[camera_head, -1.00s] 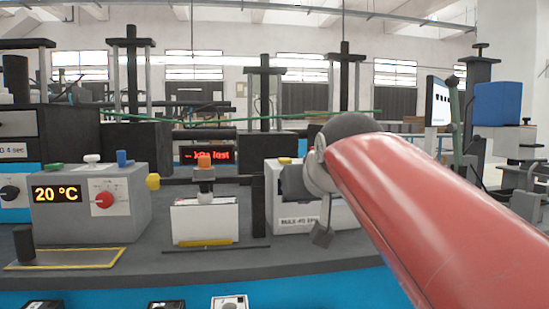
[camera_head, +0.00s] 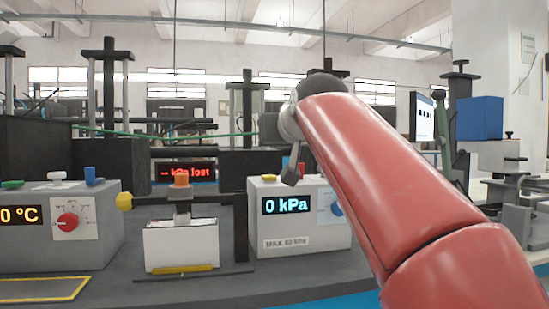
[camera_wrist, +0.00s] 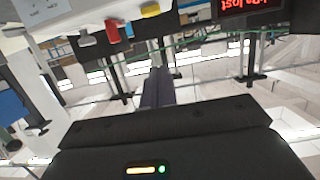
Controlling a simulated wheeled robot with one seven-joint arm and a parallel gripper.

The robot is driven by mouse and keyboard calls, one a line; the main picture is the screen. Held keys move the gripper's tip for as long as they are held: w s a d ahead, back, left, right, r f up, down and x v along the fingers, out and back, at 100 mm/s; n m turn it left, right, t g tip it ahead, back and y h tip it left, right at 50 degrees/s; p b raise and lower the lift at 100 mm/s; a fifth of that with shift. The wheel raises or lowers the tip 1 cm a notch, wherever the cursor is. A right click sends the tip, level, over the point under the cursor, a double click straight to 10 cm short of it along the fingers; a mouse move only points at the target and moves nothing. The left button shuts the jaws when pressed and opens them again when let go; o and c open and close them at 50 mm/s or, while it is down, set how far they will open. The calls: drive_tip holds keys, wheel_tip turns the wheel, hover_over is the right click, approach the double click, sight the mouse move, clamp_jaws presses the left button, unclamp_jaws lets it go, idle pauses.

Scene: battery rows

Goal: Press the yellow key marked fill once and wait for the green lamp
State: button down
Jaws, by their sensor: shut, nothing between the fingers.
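A yellow key (camera_head: 268,178) sits on the top left of a grey box (camera_head: 338,240) whose display reads 0 kPa. The key's marking is too small to read. It also shows near the top of the wrist view (camera_wrist: 150,10), beside a red key (camera_wrist: 112,31). My gripper's shut fingers (camera_wrist: 157,87) show in the wrist view, with nothing between them and apart from the yellow key. In the head view my red arm reaches above this box and hides part of its right side. I cannot make out a lit green lamp on the box.
Left stands a box with a red dial (camera_head: 68,221) and coloured keys on top. A red-lettered sign (camera_head: 187,171) ending in "lost" and black posts stand behind.

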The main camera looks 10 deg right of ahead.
drive_tip(key=p, duration=0.1)
hover_over(270, 178)
drive_tip(key=v, duration=0.2)
wheel_tip(270, 178, down, 3)
drive_tip(key=shift+w+r, duration=0.15)
drive_tip(key=shift+r, duration=0.05)
drive_tip(key=shift+w+f+b, duration=0.2)
drive_tip(key=shift+f, duration=0.4)
drive_tip(key=shift+w+f+b, duration=0.2)
drive_tip(key=shift+f, duration=1.3)
drive_tip(key=shift+f+b, duration=0.9)
drive_tip(key=shift+f, duration=0.2)
wheel_tip(270, 178, up, 6)
drive_tip(key=p, duration=0.4)
drive_tip(key=shift+s+f, duration=0.15)
drive_tip(key=shift+f, duration=0.05)
drive_tip(key=b+v, duration=0.1)
drive_tip(key=v, duration=0.9)
drive_tip(key=shift+f+b, duration=0.2)
drive_tip(key=shift+b, duration=0.2)
